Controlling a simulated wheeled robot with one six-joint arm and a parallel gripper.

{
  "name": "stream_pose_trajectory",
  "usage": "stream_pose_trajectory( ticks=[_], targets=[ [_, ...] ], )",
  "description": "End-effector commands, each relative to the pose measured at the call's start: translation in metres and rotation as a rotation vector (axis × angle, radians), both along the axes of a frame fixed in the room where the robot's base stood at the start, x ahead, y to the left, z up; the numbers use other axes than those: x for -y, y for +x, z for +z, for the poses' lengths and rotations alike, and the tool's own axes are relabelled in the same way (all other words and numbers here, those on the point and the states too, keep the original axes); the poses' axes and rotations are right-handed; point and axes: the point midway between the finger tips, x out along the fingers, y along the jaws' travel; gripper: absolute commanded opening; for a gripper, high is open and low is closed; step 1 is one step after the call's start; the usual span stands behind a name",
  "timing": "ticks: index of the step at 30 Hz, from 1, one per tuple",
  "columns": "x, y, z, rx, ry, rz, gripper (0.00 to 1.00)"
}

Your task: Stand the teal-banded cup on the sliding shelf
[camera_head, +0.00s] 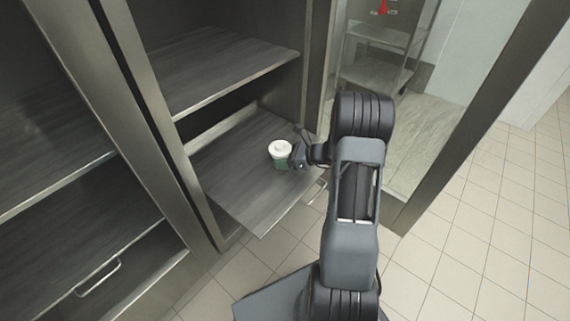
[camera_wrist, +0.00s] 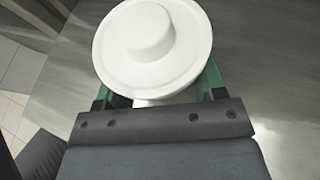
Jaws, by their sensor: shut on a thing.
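The teal-banded cup (camera_head: 280,153) has a white lid and a green-teal band, and it is upright. In the head view it is over the pulled-out sliding shelf (camera_head: 235,185), near its right side. My gripper (camera_head: 292,157) reaches it from the right and is shut on it. In the wrist view the cup's white lid (camera_wrist: 152,42) fills the top middle, and my gripper (camera_wrist: 158,98) has a finger on each side of the band. The cup's base is hidden, so I cannot tell whether it touches the shelf.
A fixed shelf (camera_head: 225,62) is above and behind the sliding shelf. A metal post (camera_head: 140,110) stands at the left, with another cabinet bay beyond it. A glass-fronted case (camera_head: 385,60) is at the right. The sliding shelf's left and front area is clear.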

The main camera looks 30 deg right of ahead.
Motion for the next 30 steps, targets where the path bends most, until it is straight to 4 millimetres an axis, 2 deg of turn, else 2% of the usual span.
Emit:
stream_pose_trajectory(
  ticks=[1,4,17,18,25,30],
  targets=[
    [-0.001,-0.001,-0.012,-0.003,0.003,0.0,0.36],
    [-0.001,-0.001,-0.023,-0.002,0.002,0.0,0.36],
    [-0.001,-0.001,-0.028,-0.001,0.001,0.001,0.36],
    [-0.001,-0.001,-0.027,-0.001,0.001,0.001,0.66],
    [-0.001,-0.001,-0.027,-0.001,0.001,0.001,0.88],
    [-0.001,-0.001,-0.027,-0.001,0.001,0.001,0.89]
  ],
)
